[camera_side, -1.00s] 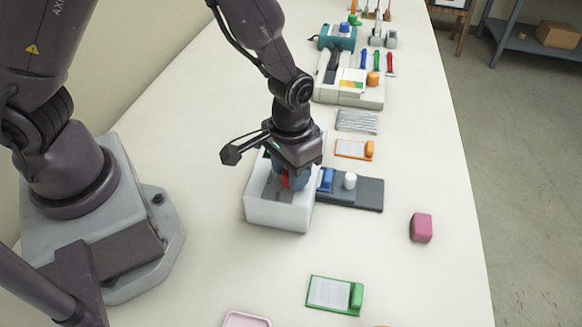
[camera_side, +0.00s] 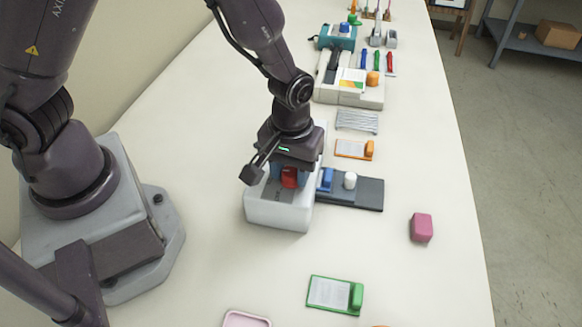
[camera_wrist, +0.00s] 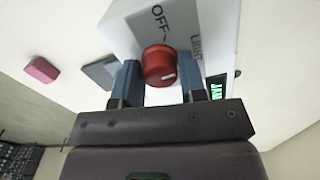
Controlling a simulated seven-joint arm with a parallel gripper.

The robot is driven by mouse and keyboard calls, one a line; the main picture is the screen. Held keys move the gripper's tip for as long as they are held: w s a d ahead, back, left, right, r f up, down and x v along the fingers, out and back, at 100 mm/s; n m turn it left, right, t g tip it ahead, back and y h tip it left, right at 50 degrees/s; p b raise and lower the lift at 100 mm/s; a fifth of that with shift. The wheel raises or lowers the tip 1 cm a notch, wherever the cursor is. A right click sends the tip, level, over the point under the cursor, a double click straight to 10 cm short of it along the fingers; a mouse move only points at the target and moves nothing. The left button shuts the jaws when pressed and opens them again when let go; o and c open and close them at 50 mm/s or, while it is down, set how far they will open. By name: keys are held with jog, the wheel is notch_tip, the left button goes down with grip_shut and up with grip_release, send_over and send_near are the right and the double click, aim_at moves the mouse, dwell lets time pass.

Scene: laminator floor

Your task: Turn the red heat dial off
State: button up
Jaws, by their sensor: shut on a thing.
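The red heat dial (camera_wrist: 158,62) sits on the white laminator (camera_side: 277,214), between the two blue-grey fingers of my gripper (camera_wrist: 160,75), which is shut on it. A short white mark shows on the dial's lower right side in the wrist view, while the printed word OFF with a small tick is above the dial. A second label, LIGHT or similar, is to its right. In the side view the dial (camera_side: 290,177) shows red beneath my gripper, which points down over the laminator. The dial's far side is hidden.
A green-lit display (camera_wrist: 216,88) reads partly "JAM". A dark grey tray (camera_side: 365,195) with blue and white pieces adjoins the laminator's right. A pink block (camera_side: 421,228) and green clipboard-like item (camera_side: 335,294) lie on the table. The table between them is clear.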

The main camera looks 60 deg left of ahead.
aim_at(291, 171)
jog(key=n, duration=0.5)
jog(key=shift+n, duration=0.3)
jog(key=n, duration=0.5)
jog(key=shift+n, duration=0.3)
jog(key=o, duration=0.9)
notch_tip(291, 171, up, 13)
jog(key=shift+r, duration=0.1)
